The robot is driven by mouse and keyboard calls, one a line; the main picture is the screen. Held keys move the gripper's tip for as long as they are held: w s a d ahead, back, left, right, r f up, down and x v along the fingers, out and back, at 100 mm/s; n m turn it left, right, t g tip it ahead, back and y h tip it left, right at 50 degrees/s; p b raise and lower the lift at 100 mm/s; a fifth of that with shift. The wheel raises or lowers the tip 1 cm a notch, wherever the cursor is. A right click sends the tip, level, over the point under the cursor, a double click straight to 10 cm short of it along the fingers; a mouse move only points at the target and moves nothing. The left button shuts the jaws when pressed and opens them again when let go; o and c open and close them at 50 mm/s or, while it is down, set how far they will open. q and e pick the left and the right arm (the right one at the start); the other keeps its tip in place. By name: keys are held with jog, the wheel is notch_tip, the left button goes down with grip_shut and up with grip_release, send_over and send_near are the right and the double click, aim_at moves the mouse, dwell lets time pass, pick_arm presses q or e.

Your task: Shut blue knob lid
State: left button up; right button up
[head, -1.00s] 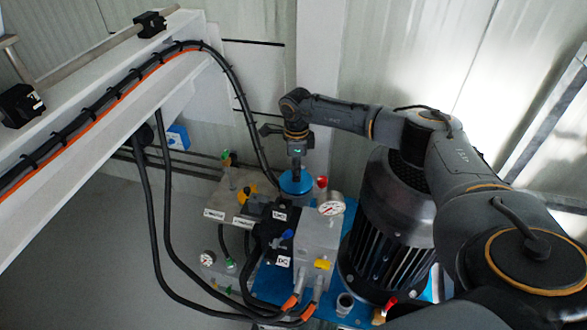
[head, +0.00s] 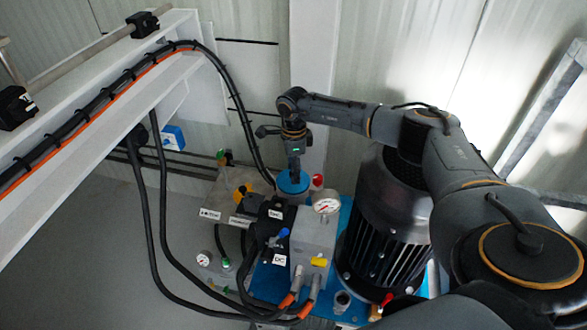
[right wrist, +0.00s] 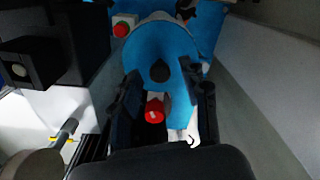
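The round blue lid (head: 291,186) sits on the pump unit near the back wall, below my right gripper (head: 295,174). In the right wrist view the blue lid (right wrist: 150,50) is a broad disc with a small black knob (right wrist: 160,71) at its middle. My right gripper (right wrist: 158,88) points at it with its two fingers apart, one on each side of the knob, and nothing shows gripped. I cannot tell whether the fingers touch the lid or how it is seated. My left gripper is not in view.
A red cap (head: 317,181) and a pressure gauge (head: 326,202) stand close right of the lid. Black hoses (head: 160,215) and a white beam (head: 95,110) are on the left.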

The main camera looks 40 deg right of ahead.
jog(key=shift+r, duration=0.1)
notch_tip(320, 180, up, 12)
dwell(0.5)
jog(key=shift+f, duration=0.2)
dwell(0.3)
